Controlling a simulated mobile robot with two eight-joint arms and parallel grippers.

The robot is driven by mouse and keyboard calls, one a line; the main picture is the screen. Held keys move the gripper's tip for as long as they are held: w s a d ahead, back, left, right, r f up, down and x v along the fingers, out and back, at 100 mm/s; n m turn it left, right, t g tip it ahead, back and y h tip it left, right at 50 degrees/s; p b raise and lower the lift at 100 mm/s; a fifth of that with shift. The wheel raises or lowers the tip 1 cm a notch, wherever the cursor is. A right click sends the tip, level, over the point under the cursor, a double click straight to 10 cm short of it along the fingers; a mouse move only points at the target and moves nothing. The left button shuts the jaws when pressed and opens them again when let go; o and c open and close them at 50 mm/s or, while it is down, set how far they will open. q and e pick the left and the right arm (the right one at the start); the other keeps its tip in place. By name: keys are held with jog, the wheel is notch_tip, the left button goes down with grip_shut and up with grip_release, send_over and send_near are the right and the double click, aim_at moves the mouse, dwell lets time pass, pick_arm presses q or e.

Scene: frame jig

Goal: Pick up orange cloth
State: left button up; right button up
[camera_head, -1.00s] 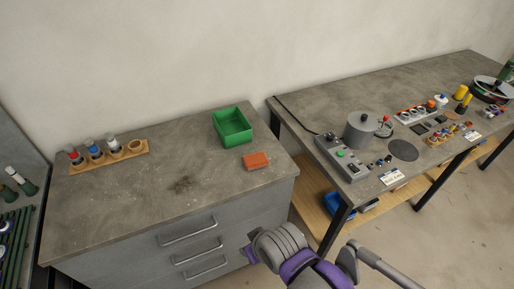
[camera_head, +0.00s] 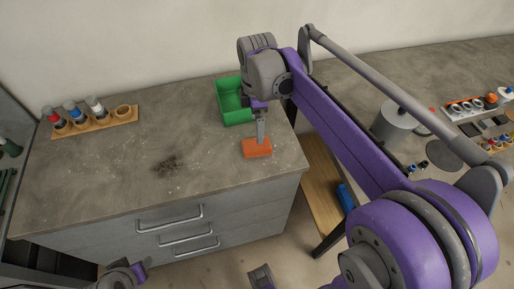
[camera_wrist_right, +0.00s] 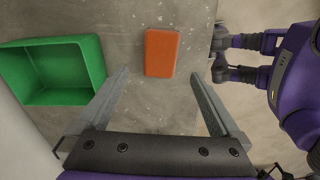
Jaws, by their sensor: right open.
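The orange cloth (camera_head: 257,149) is a small flat rectangular block near the front right of the grey cabinet top (camera_head: 205,190). In the right wrist view the cloth (camera_wrist_right: 161,52) lies ahead, between the lines of the two fingers. My right gripper (camera_head: 261,137) points down directly over the cloth, with its fingertips close to its back edge. It also shows in the wrist view (camera_wrist_right: 159,74), open and empty. I cannot tell whether it touches the cloth. Part of my left arm shows at the bottom left of the head view, but its fingers are not visible.
A green bin (camera_head: 229,103) stands just behind the cloth; it is also in the wrist view (camera_wrist_right: 95,58). A wooden rack (camera_head: 95,123) with several coloured-capped items stands at the back left. The cabinet top between is clear. A cluttered worktable (camera_head: 455,75) stands at the right.

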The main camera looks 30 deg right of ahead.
aim_at(257, 145)
notch_tip(257, 145, down, 4)
jog(key=shift+s+a, duration=0.1)
jog(key=shift+a, duration=0.05)
notch_tip(257, 145, down, 5)
jog(key=shift+r+b, duration=0.1)
jog(key=shift+b, duration=0.3)
jog(key=c, duration=1.2)
notch_tip(257, 145, up, 10)
jog(key=shift+p, duration=0.55)
jog(key=shift+c, duration=0.2)
